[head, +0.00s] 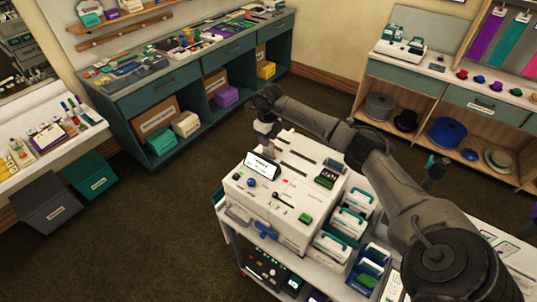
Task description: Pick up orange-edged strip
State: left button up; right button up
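I cannot make out an orange-edged strip anywhere in the head view; it may be too small or hidden. My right arm reaches in from the lower right across the white cart. Its gripper (267,143) points down at the back left corner of a white console (267,208), just behind the console's small tilted display (262,165). The fingertips are small and dark, and I cannot tell whether they are open or hold anything. Dark slots or bars lie on the console top beside the gripper. My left gripper is not in view.
White cases (347,222) and blue caddies (368,272) stand right of the console. A teal workbench (150,92) with many small tools lines the back. A white shelf (85,140) is at left, a hat cabinet (425,87) at right. The brown floor between is clear.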

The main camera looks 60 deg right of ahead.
aim_at(268, 155)
notch_tip(268, 155, down, 4)
jog(key=shift+f+p, duration=0.1)
jog(key=shift+p, duration=0.2)
jog(key=shift+c, duration=0.4)
grip_shut()
